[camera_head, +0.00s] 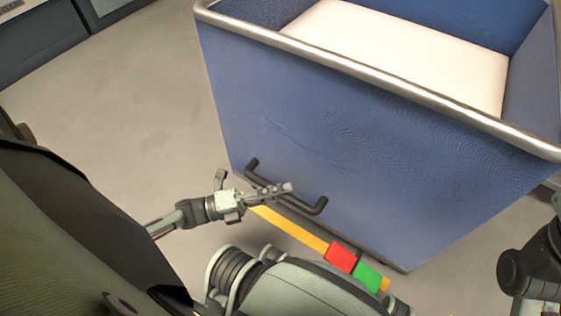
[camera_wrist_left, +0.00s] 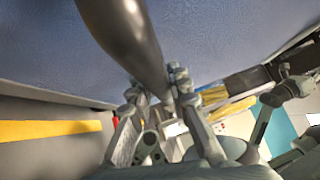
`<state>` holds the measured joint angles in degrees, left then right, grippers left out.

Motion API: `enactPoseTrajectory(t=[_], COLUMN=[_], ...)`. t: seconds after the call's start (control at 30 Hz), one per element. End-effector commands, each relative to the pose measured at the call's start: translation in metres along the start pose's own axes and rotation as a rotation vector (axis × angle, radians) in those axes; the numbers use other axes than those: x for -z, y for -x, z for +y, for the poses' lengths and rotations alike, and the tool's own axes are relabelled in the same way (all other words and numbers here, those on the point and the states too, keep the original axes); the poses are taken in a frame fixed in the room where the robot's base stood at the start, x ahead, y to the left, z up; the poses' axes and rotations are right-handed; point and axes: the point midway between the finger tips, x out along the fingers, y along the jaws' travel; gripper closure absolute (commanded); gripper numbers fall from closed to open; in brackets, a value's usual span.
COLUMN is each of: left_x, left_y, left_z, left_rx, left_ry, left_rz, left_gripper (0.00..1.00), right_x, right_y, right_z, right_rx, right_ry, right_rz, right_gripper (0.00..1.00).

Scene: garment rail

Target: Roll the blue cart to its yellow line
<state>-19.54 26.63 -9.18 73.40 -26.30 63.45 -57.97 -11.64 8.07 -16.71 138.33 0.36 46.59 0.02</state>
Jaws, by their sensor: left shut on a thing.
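The blue cart (camera_head: 350,130) stands in front of me, with a metal rim and a dark bar handle (camera_head: 318,207) on its near side. In the left wrist view, the dark handle (camera_wrist_left: 130,35) runs down between the fingers (camera_wrist_left: 158,95). A yellow line (camera_head: 290,228) lies on the floor along the cart's near lower edge, on my side of it, partly hidden by my arm. A yellow strip also shows in the left wrist view (camera_wrist_left: 50,130). My right arm shows at the right edge, without its fingertips.
A white block (camera_head: 400,50) lies inside the cart. A red patch (camera_head: 341,257) and a green patch (camera_head: 367,275) lie at the yellow line's right end. Dark grey cabinets (camera_head: 40,40) stand at the upper left. The floor left of the cart is clear.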

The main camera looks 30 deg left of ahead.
Motion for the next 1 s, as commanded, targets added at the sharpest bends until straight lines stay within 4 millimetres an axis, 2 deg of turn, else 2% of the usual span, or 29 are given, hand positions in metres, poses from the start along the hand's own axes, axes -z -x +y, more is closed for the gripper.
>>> enactPoseTrajectory(t=[0.43,0.47,0.6,0.87,1.0], left_x=[-0.0005,-0.0005,-0.0005,-0.0004,-0.0003], left_y=[-0.0002,-0.0002,-0.0003,-0.0003,0.0062], left_z=[-0.0001,-0.0001,-0.0001,-0.0001,0.0005], left_rx=[0.0,0.0,0.0,0.0,-0.001], left_ry=[0.0,0.0,0.0,0.0,0.001], left_rz=[-0.001,-0.001,-0.001,-0.001,-0.001], left_gripper=[1.0,0.8,0.63,0.61,0.61], right_x=[-0.0003,-0.0004,-0.0004,-0.0004,-0.0003], right_y=[0.0002,0.0002,0.0002,0.0003,0.0004], right_z=[0.0,0.0,0.0,-0.0002,-0.0004], right_rx=[0.0,0.0,-0.001,-0.001,-0.001], right_ry=[0.0,0.0,0.0,-0.001,-0.002], right_rz=[-0.001,-0.001,-0.002,-0.002,-0.001], right_gripper=[1.0,1.0,1.0,1.0,1.0])
